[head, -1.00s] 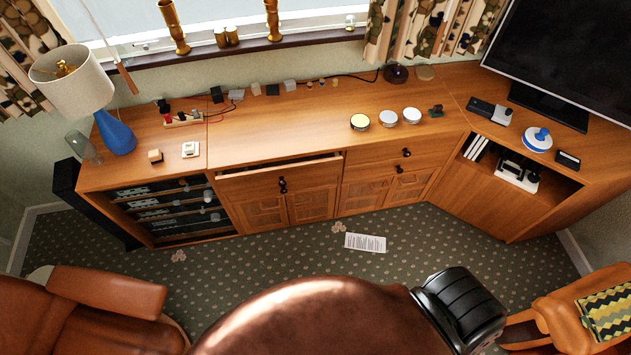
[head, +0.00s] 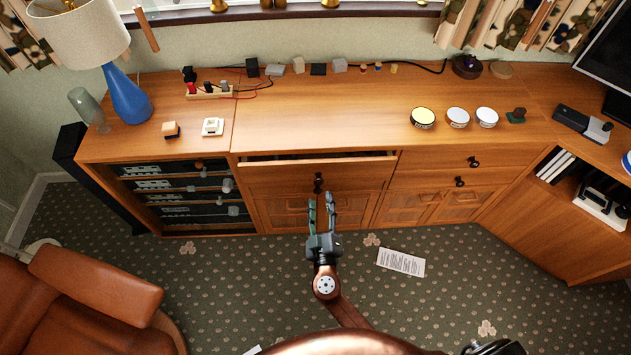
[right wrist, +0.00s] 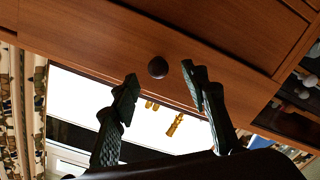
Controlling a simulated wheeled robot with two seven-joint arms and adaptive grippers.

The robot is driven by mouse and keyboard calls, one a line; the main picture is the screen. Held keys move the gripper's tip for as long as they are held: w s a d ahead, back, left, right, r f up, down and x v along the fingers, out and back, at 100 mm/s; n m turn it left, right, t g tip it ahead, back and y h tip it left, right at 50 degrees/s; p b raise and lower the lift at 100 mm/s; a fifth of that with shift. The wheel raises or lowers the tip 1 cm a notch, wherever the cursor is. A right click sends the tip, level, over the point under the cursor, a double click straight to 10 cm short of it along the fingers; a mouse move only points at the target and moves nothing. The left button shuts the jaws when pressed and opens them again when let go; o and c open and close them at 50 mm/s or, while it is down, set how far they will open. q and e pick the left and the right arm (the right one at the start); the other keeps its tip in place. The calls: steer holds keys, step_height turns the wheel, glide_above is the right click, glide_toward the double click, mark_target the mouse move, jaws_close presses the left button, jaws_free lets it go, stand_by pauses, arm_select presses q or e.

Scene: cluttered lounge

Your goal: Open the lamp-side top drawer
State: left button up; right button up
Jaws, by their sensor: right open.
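The lamp-side top drawer (head: 272,178) is in the wooden sideboard, right of the shelf of dark devices. A dark gap shows along its top edge, so it stands slightly open. Its dark round knob (head: 318,178) is at the middle of the front. My right gripper (head: 321,204) is open and empty in front of the drawer, pointing at it. In the right wrist view a dark knob (right wrist: 158,67) appears between and just beyond the open fingertips (right wrist: 160,80), apparently untouched. My left gripper is not in view.
A brown leather chair (head: 90,300) is at lower left. A paper sheet (head: 401,262) lies on the carpet, right of my gripper.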

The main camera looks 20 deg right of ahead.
mark_target(319, 184)
steer(key=x, duration=0.5)
steer(key=r+x, duration=0.1)
steer(key=x, duration=0.1)
steer(key=shift+w, duration=0.35)
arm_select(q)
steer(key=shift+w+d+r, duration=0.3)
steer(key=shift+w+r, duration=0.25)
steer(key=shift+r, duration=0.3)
arm_select(e)
steer(key=shift+c, duration=0.6)
steer(key=shift+f, duration=0.1)
jaws_close()
